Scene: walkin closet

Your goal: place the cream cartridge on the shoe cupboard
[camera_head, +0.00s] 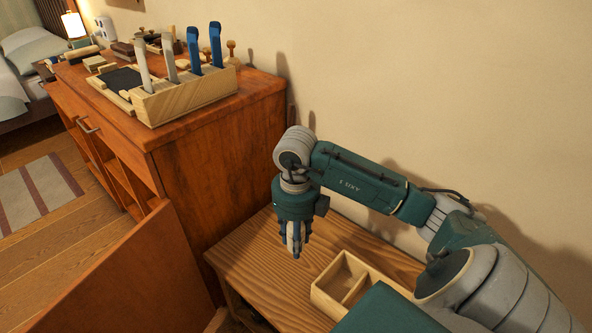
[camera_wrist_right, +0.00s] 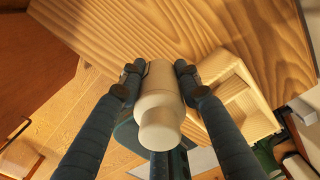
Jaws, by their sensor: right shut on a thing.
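My right gripper (camera_head: 296,242) hangs pointing down above a low unit with a striped wood top (camera_head: 262,262). In the right wrist view, my right gripper (camera_wrist_right: 158,75) is shut on the cream cartridge (camera_wrist_right: 159,108), a pale rounded cylinder with a narrower neck, with one finger on each side. In the head view the cartridge is mostly hidden between the fingers. A larger reddish-brown cupboard (camera_head: 225,140) stands at left of the low unit. I cannot tell for certain which of the two is the shoe cupboard. My left gripper is not in view.
A divided wooden box (camera_head: 347,277) sits on the low unit, right of my gripper. A wooden block with upright blue and grey tools (camera_head: 190,97), a dark tray (camera_head: 122,79) and small items crowd the larger cupboard. A reddish panel (camera_head: 150,275) stands in front. Wall behind.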

